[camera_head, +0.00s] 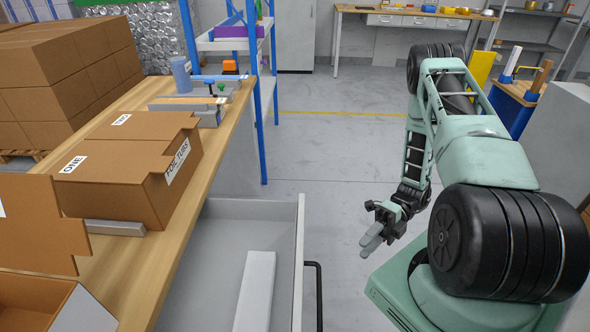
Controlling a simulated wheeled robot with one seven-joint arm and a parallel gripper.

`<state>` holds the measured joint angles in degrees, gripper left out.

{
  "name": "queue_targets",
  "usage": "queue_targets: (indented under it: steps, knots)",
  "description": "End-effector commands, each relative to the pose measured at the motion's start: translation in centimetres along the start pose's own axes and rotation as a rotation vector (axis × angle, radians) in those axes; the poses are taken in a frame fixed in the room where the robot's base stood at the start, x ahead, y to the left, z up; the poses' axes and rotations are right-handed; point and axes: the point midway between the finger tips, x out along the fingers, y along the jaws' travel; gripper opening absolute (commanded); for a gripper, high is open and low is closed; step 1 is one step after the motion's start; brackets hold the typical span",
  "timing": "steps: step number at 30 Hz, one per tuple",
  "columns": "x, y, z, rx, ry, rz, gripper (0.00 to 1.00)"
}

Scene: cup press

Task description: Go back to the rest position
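My gripper (372,240) hangs at the end of my green arm, right of the open drawer. It points down and to the left, over the grey floor. Its fingers look close together, and nothing shows between them. At this size I cannot tell if they are fully shut. A blue-grey cup (181,74) stands at the far end of the wooden bench (216,134), by a grey press-like fixture (200,107). My gripper is well apart from both.
An open grey drawer (300,230) with a dark handle (318,290) juts out from the bench, holding a white bar (256,285). Cardboard boxes (130,170) line the bench. A blue-framed shelf (262,100) stands behind. The floor (340,150) beyond my arm is clear.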

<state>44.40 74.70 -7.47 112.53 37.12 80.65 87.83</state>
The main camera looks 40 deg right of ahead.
Motion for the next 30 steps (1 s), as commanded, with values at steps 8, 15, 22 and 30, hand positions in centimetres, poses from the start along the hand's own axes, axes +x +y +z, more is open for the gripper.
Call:
queue_targets:
  steps: [8,15,22,30]
  knots:
    - [0.2,0.9,0.5,-0.05,0.032,-0.023,0.33]
    - [3.6,8.3,3.8,-0.55,0.354,-0.188,0.33]
    - [9.4,16.0,4.8,-1.175,0.807,-0.253,0.33]
    - [16.3,23.5,2.5,-1.906,1.414,-0.132,0.33]
